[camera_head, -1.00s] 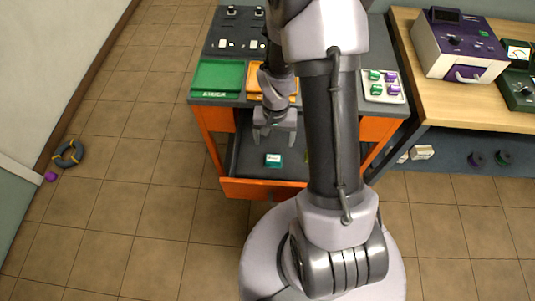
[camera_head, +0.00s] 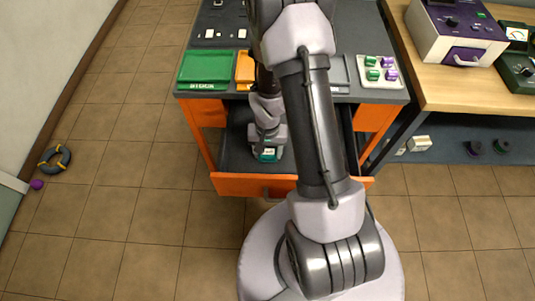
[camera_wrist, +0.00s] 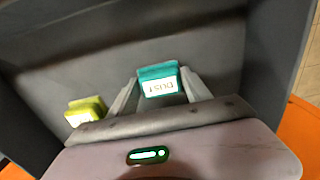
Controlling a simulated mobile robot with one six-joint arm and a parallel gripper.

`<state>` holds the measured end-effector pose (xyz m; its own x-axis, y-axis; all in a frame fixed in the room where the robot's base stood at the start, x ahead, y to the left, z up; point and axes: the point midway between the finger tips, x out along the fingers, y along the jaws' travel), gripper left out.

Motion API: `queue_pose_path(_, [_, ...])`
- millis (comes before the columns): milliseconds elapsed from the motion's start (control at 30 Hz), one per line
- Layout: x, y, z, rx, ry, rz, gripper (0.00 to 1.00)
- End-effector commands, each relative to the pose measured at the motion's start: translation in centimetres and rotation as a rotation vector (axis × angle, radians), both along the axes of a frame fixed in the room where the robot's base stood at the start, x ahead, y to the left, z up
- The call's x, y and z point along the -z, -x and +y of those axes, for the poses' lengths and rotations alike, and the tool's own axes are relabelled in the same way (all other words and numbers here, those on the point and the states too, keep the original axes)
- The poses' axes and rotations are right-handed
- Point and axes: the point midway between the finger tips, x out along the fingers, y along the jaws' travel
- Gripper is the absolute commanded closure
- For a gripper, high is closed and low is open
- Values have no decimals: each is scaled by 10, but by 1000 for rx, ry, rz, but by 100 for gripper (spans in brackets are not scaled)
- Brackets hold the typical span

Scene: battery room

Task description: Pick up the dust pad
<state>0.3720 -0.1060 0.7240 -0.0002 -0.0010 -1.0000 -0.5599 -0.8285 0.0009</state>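The dust pad is a small teal block (camera_wrist: 157,72) with a white label reading "DUST", seen upside down in the wrist view. It lies in the open drawer of the orange cart, and in the head view it shows as a teal patch (camera_head: 268,155) at my gripper. My gripper (camera_wrist: 158,86) is lowered into the drawer with one finger on each side of the pad. The fingers are apart; small gaps seem to remain, though contact is hard to judge.
A yellow-green block (camera_wrist: 86,110) lies left of the pad in the wrist view. The drawer's orange front (camera_head: 232,184) and grey walls surround my gripper. On the cart top are a green tray (camera_head: 206,67), an orange tray (camera_head: 244,70) and a white tray (camera_head: 380,86) with several small rolls.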

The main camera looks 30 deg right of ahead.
Motion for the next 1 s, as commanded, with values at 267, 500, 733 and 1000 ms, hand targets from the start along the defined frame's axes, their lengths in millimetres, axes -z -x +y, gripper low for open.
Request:
queue_pose_path(267, [0,0,0,0,0,0,83])
queue_pose_path(500, [-24,-1,0,-1,1,-4,84])
queue_pose_path(733, [-85,-1,0,0,-1,-3,84])
queue_pose_path(1000, [-101,0,0,-1,-1,0,84])
